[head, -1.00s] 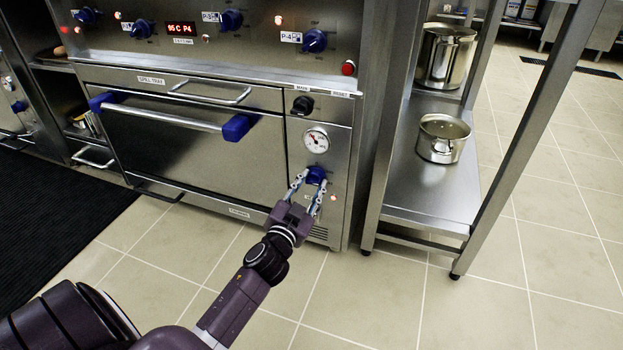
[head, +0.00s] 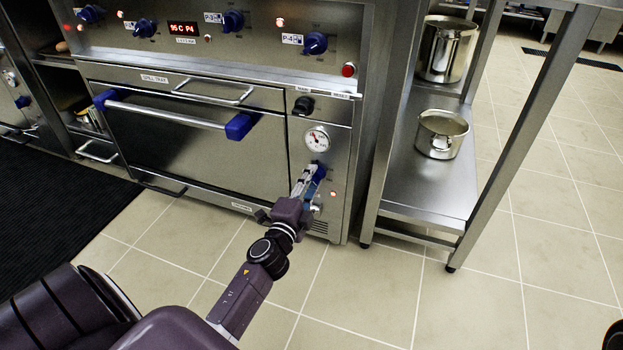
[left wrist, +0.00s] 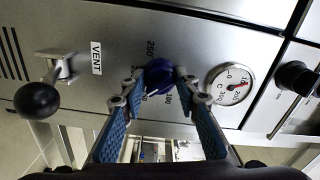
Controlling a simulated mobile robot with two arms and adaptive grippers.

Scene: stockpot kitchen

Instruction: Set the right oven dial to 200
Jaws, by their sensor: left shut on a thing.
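The right oven dial is a blue knob (head: 319,172) on the oven's right-hand panel, below a round white gauge (head: 316,139). In the left wrist view the knob (left wrist: 160,75) has printed numbers around it, 250 and 100 among them; its pointer is hard to make out. My left gripper (head: 313,180) is at the knob and shut on it, one finger on each side, as the left wrist view (left wrist: 160,84) shows. The fingers partly hide the knob in the head view. My right gripper is not in view.
A vent lever with a black ball (left wrist: 38,100) sticks out near the knob. A black knob (head: 303,105) is above the gauge. The oven door handle (head: 165,113) projects at the left. A steel shelf unit (head: 415,185) with pots stands at the right. The tiled floor in front is clear.

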